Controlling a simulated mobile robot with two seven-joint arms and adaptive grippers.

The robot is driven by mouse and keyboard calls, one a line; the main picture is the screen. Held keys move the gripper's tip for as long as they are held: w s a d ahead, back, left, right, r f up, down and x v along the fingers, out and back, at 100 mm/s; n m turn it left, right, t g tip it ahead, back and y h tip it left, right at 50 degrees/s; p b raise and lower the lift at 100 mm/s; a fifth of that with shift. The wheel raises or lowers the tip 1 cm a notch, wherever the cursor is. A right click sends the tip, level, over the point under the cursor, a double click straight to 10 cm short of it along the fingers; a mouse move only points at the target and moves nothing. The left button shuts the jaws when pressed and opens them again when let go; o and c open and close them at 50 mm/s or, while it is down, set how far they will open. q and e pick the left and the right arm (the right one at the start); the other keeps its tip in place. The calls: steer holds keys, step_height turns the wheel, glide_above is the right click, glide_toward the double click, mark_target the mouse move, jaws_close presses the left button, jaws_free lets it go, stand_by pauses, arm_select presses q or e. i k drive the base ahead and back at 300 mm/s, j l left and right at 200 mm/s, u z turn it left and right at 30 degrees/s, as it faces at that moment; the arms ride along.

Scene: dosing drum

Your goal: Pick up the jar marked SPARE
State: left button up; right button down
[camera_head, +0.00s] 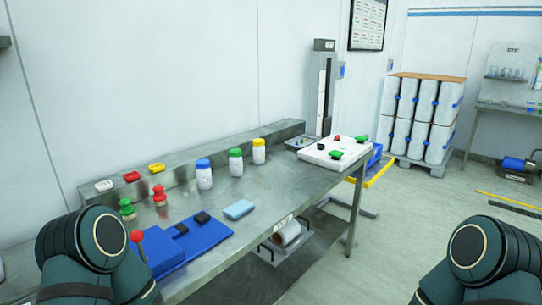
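Three white jars stand upright in a row on the steel bench: a blue-lidded jar (204,175), a green-lidded jar (236,163) and a yellow-lidded jar (259,151). Their markings are too small to read, so I cannot tell which one says SPARE. Only dark green links of my two arms show, at the lower left and lower right. Neither gripper is in view.
On the steel bench (270,190), a blue mat (203,243) with dark items, a light blue block (239,209) and red and green knobbed pieces lie in front. A white board (317,154) is at the far end. Open floor lies to the right.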

mark_target(259, 151)
steer(key=i+l, duration=0.2)
steer(key=l, duration=0.15)
steer(key=i+l+u, duration=0.1)
steer(key=l, duration=0.25)
steer(key=i+l, duration=0.3)
steer(key=i+l+u, duration=0.1)
steer(key=l, duration=0.35)
steer(key=i+l, duration=0.3)
steer(key=l+u, duration=0.05)
steer(key=l, duration=0.05)
